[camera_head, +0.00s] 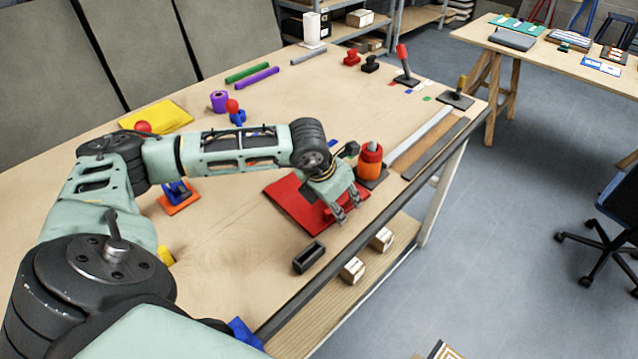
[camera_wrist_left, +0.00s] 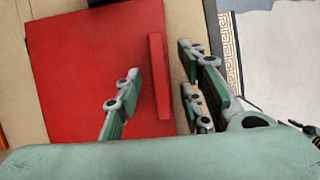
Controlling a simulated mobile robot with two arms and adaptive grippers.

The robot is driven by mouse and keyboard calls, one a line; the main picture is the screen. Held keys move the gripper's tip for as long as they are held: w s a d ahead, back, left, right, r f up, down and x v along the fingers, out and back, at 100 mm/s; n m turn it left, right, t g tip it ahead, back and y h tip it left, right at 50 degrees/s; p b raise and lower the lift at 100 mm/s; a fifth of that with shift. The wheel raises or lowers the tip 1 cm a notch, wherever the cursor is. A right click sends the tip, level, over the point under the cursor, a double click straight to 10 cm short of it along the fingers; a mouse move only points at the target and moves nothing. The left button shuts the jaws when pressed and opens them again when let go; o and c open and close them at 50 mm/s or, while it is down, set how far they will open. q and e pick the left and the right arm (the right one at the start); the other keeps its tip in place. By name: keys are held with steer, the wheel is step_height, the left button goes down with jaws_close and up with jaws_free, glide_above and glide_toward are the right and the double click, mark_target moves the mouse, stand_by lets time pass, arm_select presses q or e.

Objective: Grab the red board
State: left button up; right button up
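The red board (camera_head: 288,202) lies flat on the wooden table near its front edge. In the left wrist view the red board (camera_wrist_left: 85,80) fills the left half, with a raised red strip (camera_wrist_left: 158,75) along its right side. My left gripper (camera_head: 348,206) is above the board's right part and hides some of it. In the left wrist view its fingers (camera_wrist_left: 160,95) are apart, one on each side of the raised strip. I cannot tell whether they touch it. My right gripper is not in view.
An orange bottle with a red top (camera_head: 370,162) stands close to my left gripper. A black open box (camera_head: 308,257) lies near the table edge. A yellow sheet (camera_head: 160,117) is at the left. The table's middle (camera_head: 310,105) is mostly clear.

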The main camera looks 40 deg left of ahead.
arm_select(q)
steer(key=shift+c, duration=0.5)
jaws_close()
